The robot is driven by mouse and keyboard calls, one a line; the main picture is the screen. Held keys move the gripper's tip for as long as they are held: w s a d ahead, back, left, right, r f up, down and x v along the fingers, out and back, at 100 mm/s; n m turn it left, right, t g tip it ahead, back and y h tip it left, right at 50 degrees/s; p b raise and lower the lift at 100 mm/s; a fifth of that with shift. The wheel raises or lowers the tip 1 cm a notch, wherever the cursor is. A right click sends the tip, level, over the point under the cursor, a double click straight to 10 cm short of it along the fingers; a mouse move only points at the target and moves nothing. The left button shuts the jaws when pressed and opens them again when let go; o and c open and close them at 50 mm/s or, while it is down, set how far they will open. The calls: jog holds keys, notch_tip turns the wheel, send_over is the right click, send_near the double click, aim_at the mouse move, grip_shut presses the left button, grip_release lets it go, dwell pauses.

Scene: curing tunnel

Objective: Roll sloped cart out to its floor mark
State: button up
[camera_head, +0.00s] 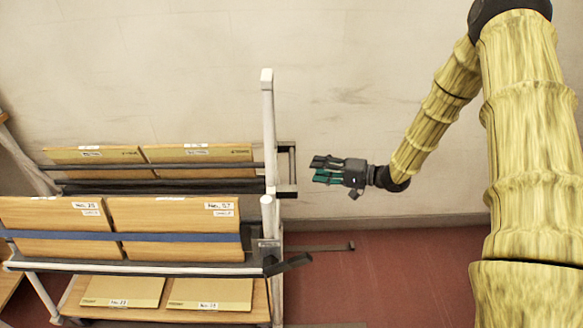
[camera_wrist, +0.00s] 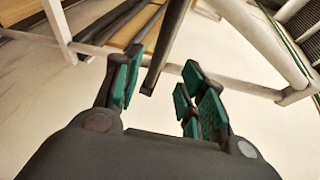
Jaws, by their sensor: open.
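The sloped cart (camera_head: 268,130) stands at the left in the head view, with white posts and tilted shelves. A dark handle-like piece (camera_head: 290,264) sticks out at its near right corner. My gripper (camera_head: 322,170) is open and empty, to the right of the cart's tall white post. In the wrist view, a dark bar (camera_wrist: 168,42) comes down from the top and its end lies between my open fingers (camera_wrist: 158,88) in the picture; I cannot tell whether they touch. The white frame (camera_wrist: 262,35) also shows there. I cannot make out a floor mark.
Labelled tan boxes (camera_head: 172,228) stand on the shelves behind a blue strap (camera_head: 120,237), with others on the lower shelf (camera_head: 70,300). A thin dark rod (camera_head: 320,247) reaches right over the red floor (camera_head: 400,270). A pale wall (camera_head: 360,50) closes the back. Floor right of the cart looks clear.

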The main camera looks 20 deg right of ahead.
aim_at(292, 167)
jog(key=x, duration=1)
jog(key=shift+p, duration=0.35)
grip_shut()
